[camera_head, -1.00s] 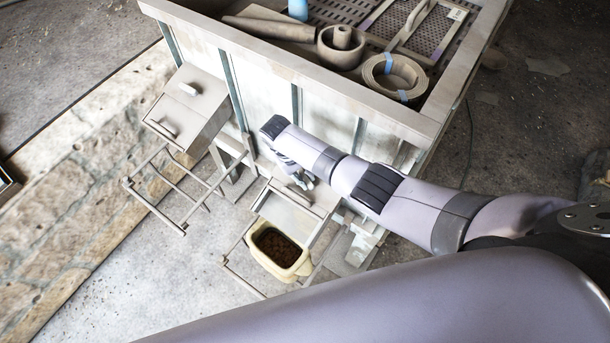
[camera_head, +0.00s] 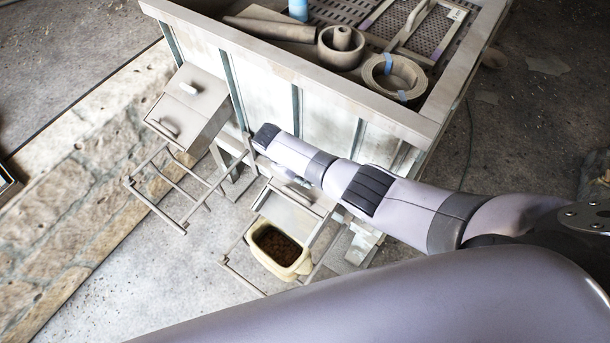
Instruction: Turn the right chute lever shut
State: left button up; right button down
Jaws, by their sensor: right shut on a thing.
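The right chute (camera_head: 292,210) is a grey box low on the side of the large bin, with a beige tub (camera_head: 280,252) of brown material on the rack under it. My right arm reaches in from the right. My right gripper (camera_head: 292,178) is at the top of this chute, mostly hidden under my wrist. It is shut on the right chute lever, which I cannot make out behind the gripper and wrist. My left gripper is not in view.
A similar left chute (camera_head: 190,105) with small handles stands to the left, above an empty wire rack (camera_head: 165,190). The bin's rim (camera_head: 300,75) is above my wrist; a tape roll (camera_head: 395,75) and other parts lie on top. The floor at lower left is clear.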

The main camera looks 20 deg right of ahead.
jog(key=c, duration=1.5)
grip_release()
jog(key=v, duration=1.2)
